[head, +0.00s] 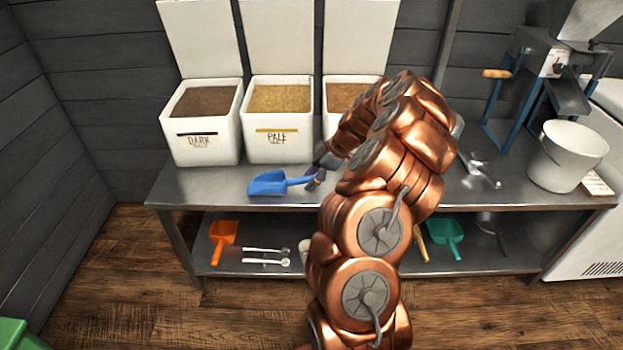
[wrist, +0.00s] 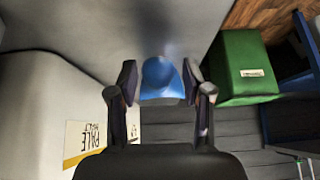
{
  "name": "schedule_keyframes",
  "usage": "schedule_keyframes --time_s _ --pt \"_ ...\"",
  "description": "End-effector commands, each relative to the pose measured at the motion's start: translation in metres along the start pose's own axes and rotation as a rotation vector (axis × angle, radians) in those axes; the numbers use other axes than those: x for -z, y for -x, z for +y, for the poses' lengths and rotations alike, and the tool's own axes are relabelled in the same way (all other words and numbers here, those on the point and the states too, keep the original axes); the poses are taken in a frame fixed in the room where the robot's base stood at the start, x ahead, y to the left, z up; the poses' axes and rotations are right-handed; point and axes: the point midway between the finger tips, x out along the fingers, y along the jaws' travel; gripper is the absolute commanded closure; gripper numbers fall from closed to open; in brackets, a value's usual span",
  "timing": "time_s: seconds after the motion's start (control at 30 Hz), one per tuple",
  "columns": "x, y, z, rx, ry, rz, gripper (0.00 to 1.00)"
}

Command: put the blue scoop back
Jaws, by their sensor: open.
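The blue scoop (head: 266,183) lies on the steel table top in front of the bin labelled PALE (head: 278,143). Its handle points right, toward my gripper (head: 316,178). In the wrist view the blue scoop (wrist: 158,78) shows between the two fingers of my gripper (wrist: 159,84), which are apart, with a gap visible on each side. The bin labelled DARK (head: 201,149) stands left of the PALE bin. A third open bin (head: 345,90) is partly hidden behind my arm.
On the lower shelf lie an orange scoop (head: 222,237), white spoons (head: 265,256) and a green scoop (head: 447,232). A white bucket (head: 566,158) and a mill (head: 548,72) stand at the right. A green box (wrist: 243,70) shows in the wrist view. The table's left front is clear.

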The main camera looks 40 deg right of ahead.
Motion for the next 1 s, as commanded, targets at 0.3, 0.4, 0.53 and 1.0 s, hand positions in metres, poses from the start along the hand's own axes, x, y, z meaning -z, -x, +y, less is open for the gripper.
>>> schedule_keyframes --time_s 0.3,0.4,0.53,1.0 --pt "0.001 0.047 0.001 -0.004 0.000 0.002 0.50" --pt "0.000 0.068 0.002 -0.009 0.000 0.000 0.50" --pt "0.000 0.090 0.001 -0.006 0.000 0.000 0.50" --pt "0.000 0.118 0.000 0.000 0.000 0.000 0.50"
